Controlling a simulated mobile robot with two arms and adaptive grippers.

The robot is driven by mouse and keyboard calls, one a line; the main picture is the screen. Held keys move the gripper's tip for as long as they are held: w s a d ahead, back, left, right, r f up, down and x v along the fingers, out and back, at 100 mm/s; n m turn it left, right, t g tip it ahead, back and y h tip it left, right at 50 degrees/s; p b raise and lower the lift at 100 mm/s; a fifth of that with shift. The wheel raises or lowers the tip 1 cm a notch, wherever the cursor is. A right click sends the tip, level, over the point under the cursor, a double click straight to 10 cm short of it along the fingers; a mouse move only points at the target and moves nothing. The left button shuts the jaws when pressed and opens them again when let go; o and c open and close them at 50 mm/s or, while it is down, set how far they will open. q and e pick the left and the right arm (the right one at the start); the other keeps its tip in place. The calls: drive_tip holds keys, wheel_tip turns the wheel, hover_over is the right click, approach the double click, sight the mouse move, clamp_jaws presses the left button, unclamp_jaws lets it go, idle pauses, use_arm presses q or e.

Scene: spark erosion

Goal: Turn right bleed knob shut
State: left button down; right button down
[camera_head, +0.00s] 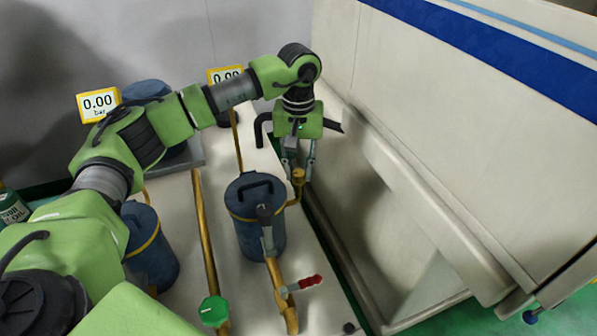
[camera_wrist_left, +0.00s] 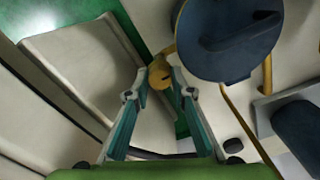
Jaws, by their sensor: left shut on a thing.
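The right bleed knob (camera_head: 298,176) is a small brass knob on a short brass pipe at the right side of the right blue filter canister (camera_head: 243,198). In the left wrist view, the knob (camera_wrist_left: 159,72) is between my fingertips. My left gripper (camera_head: 299,169) reaches down over the knob from above and is shut on it. Its two teal and grey fingers (camera_wrist_left: 162,84) show in the left wrist view and partly cover the knob. I cannot tell how far the knob is turned. My right gripper is not in view.
Another blue canister (camera_head: 150,250) stands at left, partly behind my arm. Yellow gauges (camera_head: 98,103) read 0.00. A large beige machine wall (camera_head: 450,120) rises at right.

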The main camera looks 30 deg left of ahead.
sight(299, 173)
use_arm(q)
drive_tip(key=shift+w+r+m, duration=0.1)
drive_tip(key=shift+m, duration=0.3)
drive_tip(key=c, duration=1.8)
unclamp_jaws()
drive_tip(key=shift+o, duration=0.2)
wheel_tip(299, 173, up, 12)
